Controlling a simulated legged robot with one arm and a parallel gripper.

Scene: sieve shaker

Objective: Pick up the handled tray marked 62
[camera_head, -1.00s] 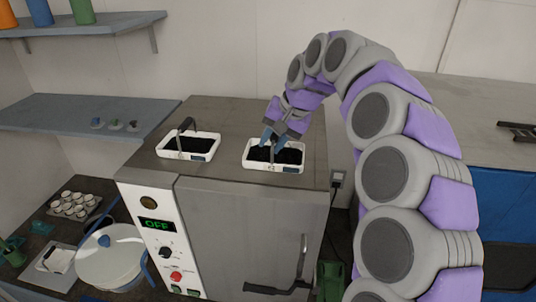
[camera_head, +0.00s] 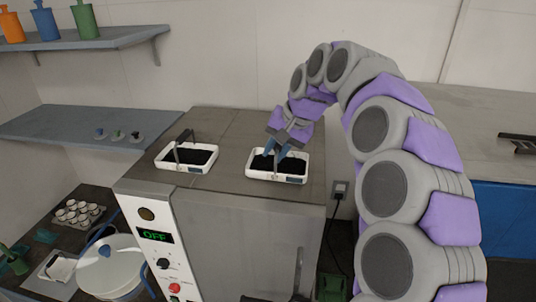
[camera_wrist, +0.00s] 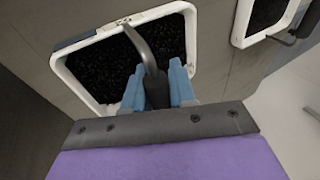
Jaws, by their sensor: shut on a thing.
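Two white trays with dark granular contents and arched handles sit on top of the grey oven-like cabinet. My gripper (camera_head: 276,152) is at the right tray (camera_head: 291,179). In the wrist view the blue fingers of my gripper (camera_wrist: 158,92) are shut on the dark handle (camera_wrist: 140,44) of this tray (camera_wrist: 190,40), one finger on each side of the grip. The tray's front label is too small to read. The left tray (camera_head: 207,167) stands apart with its handle upright; part of it also shows in the wrist view (camera_wrist: 240,28).
The cabinet (camera_head: 240,240) has a control panel with a green OFF display (camera_head: 155,236). A blue-grey shelf (camera_head: 80,127) is at left, with small items on it. A white lidded pot (camera_head: 108,265) stands lower left. A worktop (camera_head: 450,125) is at right.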

